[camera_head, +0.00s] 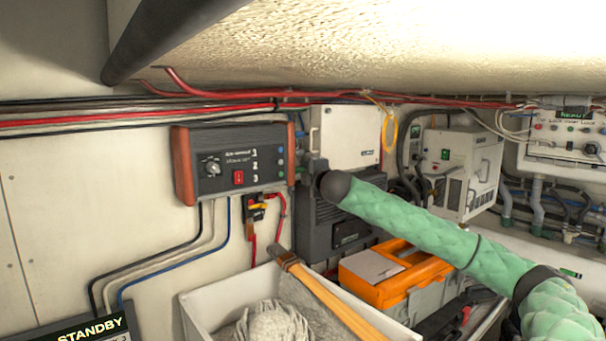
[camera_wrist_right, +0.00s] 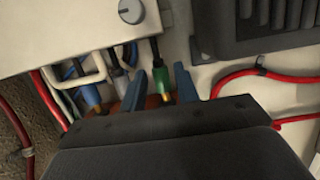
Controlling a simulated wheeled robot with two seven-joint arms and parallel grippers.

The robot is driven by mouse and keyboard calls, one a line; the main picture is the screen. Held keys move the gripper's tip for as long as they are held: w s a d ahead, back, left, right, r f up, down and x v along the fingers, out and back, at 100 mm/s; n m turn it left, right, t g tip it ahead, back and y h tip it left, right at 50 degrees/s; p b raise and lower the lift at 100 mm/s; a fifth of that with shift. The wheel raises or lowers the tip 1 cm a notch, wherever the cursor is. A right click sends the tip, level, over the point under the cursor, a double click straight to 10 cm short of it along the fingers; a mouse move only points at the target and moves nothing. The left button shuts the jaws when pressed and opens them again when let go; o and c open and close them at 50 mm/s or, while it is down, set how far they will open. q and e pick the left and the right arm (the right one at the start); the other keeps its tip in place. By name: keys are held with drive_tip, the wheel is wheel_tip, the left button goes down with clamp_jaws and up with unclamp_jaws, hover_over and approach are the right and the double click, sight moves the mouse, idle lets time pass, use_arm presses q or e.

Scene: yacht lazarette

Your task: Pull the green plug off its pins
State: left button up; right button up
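The green plug (camera_wrist_right: 160,80), with a brass-coloured end and a black cable, is in the right wrist view. It lies between the two blue fingers of my right gripper (camera_wrist_right: 160,84), with a visible gap on each side. The gripper is open around it. In the head view my right gripper (camera_head: 300,171) is by the right end of the dark control panel, and the green plug cannot be made out there. A blue plug (camera_wrist_right: 90,95) and a greyish plug (camera_wrist_right: 121,80) sit left of the green one in the wrist view. My left gripper is not in view.
A dark panel with orange-brown ends (camera_head: 230,160) and a white box (camera_head: 345,135) are on the wall. Red cable (camera_wrist_right: 245,75) runs right of the fingers. Below are a white bin (camera_head: 205,301) with a wooden-handled tool (camera_head: 335,305) and an orange toolbox (camera_head: 405,275).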

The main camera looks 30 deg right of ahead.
drive_tip(key=s+b, duration=0.1)
drive_tip(key=s, duration=0.4)
drive_tip(key=shift+d, duration=0.15)
idle(0.7)
